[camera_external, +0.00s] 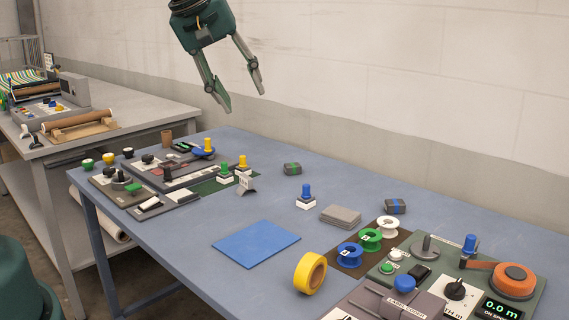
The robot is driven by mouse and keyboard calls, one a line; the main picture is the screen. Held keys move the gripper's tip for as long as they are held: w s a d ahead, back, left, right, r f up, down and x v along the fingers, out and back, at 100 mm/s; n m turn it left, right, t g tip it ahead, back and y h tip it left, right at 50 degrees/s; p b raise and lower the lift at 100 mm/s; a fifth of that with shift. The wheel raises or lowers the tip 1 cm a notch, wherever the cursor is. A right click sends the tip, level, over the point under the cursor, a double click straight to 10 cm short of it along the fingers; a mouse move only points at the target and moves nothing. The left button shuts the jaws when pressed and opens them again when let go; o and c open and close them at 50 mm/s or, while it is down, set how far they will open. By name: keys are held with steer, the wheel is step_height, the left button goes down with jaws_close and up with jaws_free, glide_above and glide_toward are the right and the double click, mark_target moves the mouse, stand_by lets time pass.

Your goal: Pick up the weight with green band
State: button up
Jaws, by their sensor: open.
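The weight with green band (292,168) is a small dark grey block with a green stripe. It lies on the blue table (290,200) toward its back edge. A similar dark block with a blue band (396,206) lies farther right. My gripper (242,98) is open and empty, pointing down, high in the picture above and left of the green-banded weight. Its two fingers are spread well apart and touch nothing.
A white-based blue knob (306,197) and a grey stack (340,215) stand near the weight. Left are control panels and green and yellow knobs (243,163). Right are spools (370,239), yellow tape (310,273) and a labelled machine (450,285). A blue sheet (256,243) lies in front.

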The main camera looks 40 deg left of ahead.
steer(key=w+a+f+n, duration=0.25)
steer(key=w+n, duration=0.25)
steer(key=w, duration=0.4)
steer(key=n+g+h, duration=0.2)
steer(key=n, duration=1.3)
glide_toward(292, 165)
steer(key=shift+w+a+f, duration=0.1)
steer(key=shift+w+f, duration=0.15)
steer(key=shift+f, duration=0.25)
steer(key=shift+b+x, duration=0.3)
steer(key=shift+x, duration=1)
steer(key=shift+f, duration=0.1)
steer(key=shift+x, duration=2.55)
steer(key=shift+w, duration=0.1)
